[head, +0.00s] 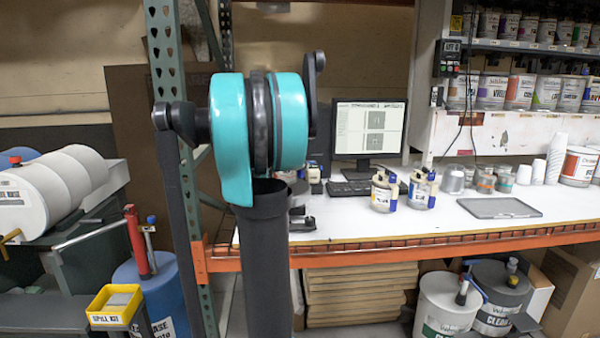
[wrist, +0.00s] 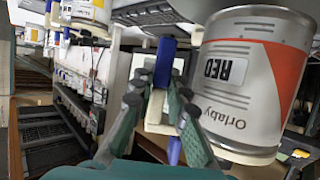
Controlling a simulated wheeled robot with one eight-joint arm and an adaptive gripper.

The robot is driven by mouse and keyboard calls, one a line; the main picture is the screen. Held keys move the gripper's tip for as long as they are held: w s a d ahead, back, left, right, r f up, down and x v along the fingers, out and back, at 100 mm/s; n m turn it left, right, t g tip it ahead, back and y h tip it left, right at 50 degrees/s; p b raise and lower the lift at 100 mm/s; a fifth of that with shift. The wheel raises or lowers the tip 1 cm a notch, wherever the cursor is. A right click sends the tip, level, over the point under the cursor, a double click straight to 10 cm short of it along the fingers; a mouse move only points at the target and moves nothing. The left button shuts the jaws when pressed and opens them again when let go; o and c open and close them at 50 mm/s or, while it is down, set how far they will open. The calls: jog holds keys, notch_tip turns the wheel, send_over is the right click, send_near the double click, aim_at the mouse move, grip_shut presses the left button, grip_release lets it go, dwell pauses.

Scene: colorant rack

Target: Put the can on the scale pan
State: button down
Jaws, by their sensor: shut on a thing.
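The can (wrist: 250,75), a large silver can with an orange-red band and an upside-down RED label, fills the right of the wrist view. My gripper (wrist: 160,98) has green fingers with dark tips, closed around a white and blue piece beside the can. That piece appears to be the can's handle; where it joins the can is hidden. The gripper and held can do not show in the head view. A flat dark grey plate (head: 498,208) lies on the white bench; I cannot tell if it is the scale pan.
The white bench (head: 400,232) has an orange front rail. A monitor (head: 369,128), two cans with blue handles (head: 385,192) and stacked white cups (head: 556,158) stand on it. Shelves of colorant cans (head: 520,92) are at upper right. Bench room between handled cans and plate looks clear.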

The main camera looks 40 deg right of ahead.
jog(key=shift+f, duration=1.1)
jog(key=c, duration=1.5)
grip_release()
jog(key=v, duration=1.2)
jog(key=s+a+f+n+y, duration=0.4)
jog(key=s+a+f+n, duration=0.1)
jog(key=a+f, duration=0.5)
jog(key=s+a+f+n+y, duration=0.4)
jog(key=s+a+f, duration=0.3)
jog(key=a+f, duration=0.3)
jog(key=s+a+f+n+t+y, duration=0.1)
jog(key=s+a+f+n+y, duration=0.4)
jog(key=a+f, duration=0.6)
notch_tip(320, 180, down, 2)
jog(key=shift+s+f+n, duration=0.1)
jog(key=shift+s+n, duration=0.6)
jog(key=shift+s, duration=0.35)
